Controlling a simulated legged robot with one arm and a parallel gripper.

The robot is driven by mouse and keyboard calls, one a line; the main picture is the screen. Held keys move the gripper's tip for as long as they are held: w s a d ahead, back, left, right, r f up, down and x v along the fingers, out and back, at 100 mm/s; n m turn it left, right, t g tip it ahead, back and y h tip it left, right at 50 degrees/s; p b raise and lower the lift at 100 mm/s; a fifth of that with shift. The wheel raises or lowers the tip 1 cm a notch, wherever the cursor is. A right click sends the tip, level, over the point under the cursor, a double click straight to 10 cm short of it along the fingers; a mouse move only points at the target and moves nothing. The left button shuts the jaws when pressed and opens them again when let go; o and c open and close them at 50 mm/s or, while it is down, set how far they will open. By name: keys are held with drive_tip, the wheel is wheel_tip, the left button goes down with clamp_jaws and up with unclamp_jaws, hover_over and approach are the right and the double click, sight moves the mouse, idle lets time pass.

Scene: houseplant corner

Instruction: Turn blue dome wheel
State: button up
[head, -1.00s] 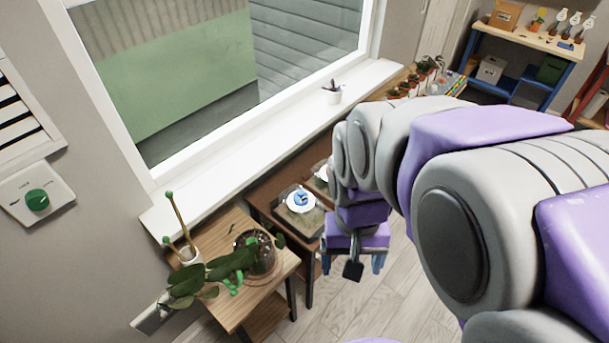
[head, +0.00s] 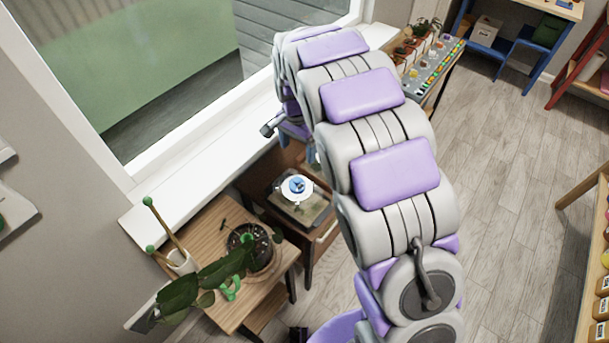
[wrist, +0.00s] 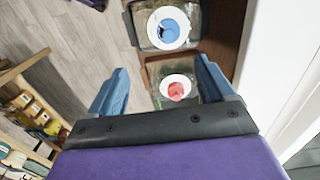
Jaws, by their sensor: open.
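The blue dome wheel (head: 297,186) sits on a white round plate on top of a glass-looking case, which stands on a dark wooden table below the window. In the wrist view the blue wheel (wrist: 168,31) is beyond the fingertips, near the top edge. A red wheel (wrist: 176,90) on a similar case shows between the fingers. My gripper (wrist: 161,65) is open and empty, with its two blue fingers wide apart. In the head view it is mostly hidden behind my arm, above and right of the blue wheel.
A wooden stand (head: 205,228) with a potted plant (head: 258,248) is left of the cases. The white window sill (head: 185,172) runs behind them. A tray of small colored items (head: 435,62) is at the back right. The floor (head: 500,170) on the right is clear.

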sight(296, 179)
drive_tip(key=f+b, duration=0.1)
drive_tip(key=f, duration=0.5)
drive_tip(key=w+f+b, duration=0.1)
drive_tip(key=f, duration=0.5)
drive_tip(key=f+b, duration=0.1)
drive_tip(key=f, duration=0.5)
drive_tip(key=shift+w+a+f, duration=0.35)
drive_tip(key=shift+w+f, duration=0.05)
drive_tip(key=c, duration=1.1)
